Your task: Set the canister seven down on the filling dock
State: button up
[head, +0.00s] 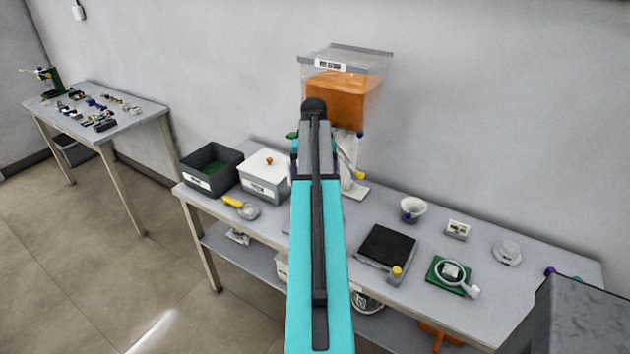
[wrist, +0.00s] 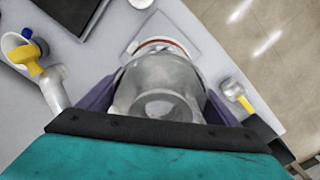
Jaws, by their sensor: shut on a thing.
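In the wrist view my gripper (wrist: 160,88) has its purple fingers on either side of a clear, round canister (wrist: 165,72) and is shut on it. A red ring and white rim show at the canister's far end, over or against a grey square plate (wrist: 188,32), possibly the filling dock. I cannot tell whether the canister touches that plate. No number shows on the canister. In the head view my turquoise arm hides the gripper, the canister and that part of the table.
A hopper (head: 342,100) of orange material stands behind my arm. A black-topped scale (head: 388,245), a funnel cup (head: 412,207) and a green mat (head: 440,283) lie to the right.

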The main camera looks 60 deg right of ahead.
dwell(0.3)
jog(key=shift+f+b, duration=0.9)
jog(key=shift+f, duration=2.5)
jog(key=shift+f, duration=1.5)
dwell(0.5)
jog(key=o, duration=1.4)
jog(key=shift+o, duration=0.2)
jog(key=shift+r, duration=0.1)
jog(key=shift+r+p, duration=4.2)
jog(key=shift+r, duration=2.6)
